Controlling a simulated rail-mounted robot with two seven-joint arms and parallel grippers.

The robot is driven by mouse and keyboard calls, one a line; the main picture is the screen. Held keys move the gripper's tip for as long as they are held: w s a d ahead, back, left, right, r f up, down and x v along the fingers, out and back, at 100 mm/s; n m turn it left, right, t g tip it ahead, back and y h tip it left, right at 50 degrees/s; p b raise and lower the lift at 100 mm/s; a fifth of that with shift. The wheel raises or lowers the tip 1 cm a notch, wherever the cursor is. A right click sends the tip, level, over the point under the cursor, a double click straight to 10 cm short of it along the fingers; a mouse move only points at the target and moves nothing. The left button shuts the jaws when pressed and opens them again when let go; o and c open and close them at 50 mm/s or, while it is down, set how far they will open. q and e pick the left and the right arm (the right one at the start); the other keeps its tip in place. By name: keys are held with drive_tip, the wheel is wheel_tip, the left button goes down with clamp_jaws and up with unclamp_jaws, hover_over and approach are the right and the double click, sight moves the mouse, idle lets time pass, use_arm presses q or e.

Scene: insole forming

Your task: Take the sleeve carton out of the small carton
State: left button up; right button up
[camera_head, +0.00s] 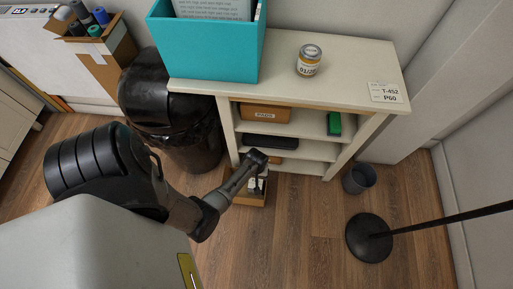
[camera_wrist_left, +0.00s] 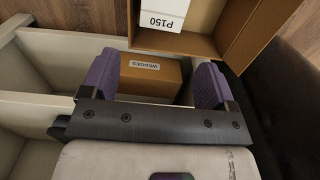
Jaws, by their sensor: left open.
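The small carton (camera_head: 250,201) is an open brown box on the floor in front of the shelf, partly hidden by my left arm in the head view. Its brown wall (camera_wrist_left: 235,62) shows at the top of the left wrist view. My right gripper is not in view.
A brown WEDGES box (camera_wrist_left: 152,76) appears between the fingers, apparently beyond them on the shelf. The white shelf (camera_head: 345,75) holds a teal box (camera_head: 205,48) and a jar (camera_head: 309,60). A black bin (camera_head: 170,110) stands left, a small grey bin (camera_head: 359,178) right.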

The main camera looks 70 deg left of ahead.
use_arm(q)
drive_tip(key=b, duration=0.4)
hover_over(252, 183)
drive_tip(key=w, duration=0.1)
drive_tip(key=f, duration=0.6)
drive_tip(key=shift+w+d+f, duration=0.15)
drive_tip(key=shift+w+d, duration=0.05)
drive_tip(key=shift+d, duration=0.05)
drive_tip(key=shift+w+d+f+b, duration=0.1)
drive_tip(key=shift+f+b, duration=0.3)
drive_tip(key=shift+f, duration=0.4)
wheel_tip(252, 183, down, 5)
drive_tip(key=b, duration=0.5)
drive_tip(key=shift+d+f, duration=0.1)
drive_tip(key=shift+c, duration=0.4)
drive_tip(key=c, duration=0.8)
